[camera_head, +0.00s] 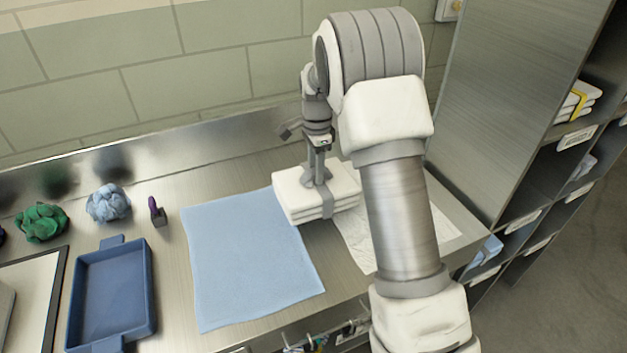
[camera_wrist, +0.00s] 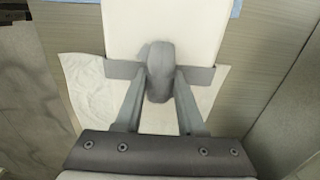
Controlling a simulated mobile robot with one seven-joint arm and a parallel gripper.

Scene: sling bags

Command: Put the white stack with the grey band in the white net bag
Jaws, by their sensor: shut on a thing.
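The white stack (camera_head: 304,195) with a grey band (camera_head: 327,203) is at the middle right of the counter in the head view, between the blue cloth and the white net bag. My gripper (camera_head: 317,182) is above it, shut on the grey lump on the band. In the wrist view my gripper (camera_wrist: 159,88) has its fingers on either side of this lump, on the stack (camera_wrist: 160,20). The white net bag (camera_head: 355,234) lies flat, partly hidden by the stack and my arm; it also shows in the wrist view (camera_wrist: 90,95). I cannot tell whether the stack touches the counter.
A light blue cloth (camera_head: 245,255) lies left of the stack. Further left are a blue tray (camera_head: 150,300), a blue bundle (camera_head: 108,203), a green bundle (camera_head: 40,222) and a small purple-handled item (camera_head: 156,211). A shelf unit (camera_head: 520,110) stands at the right.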

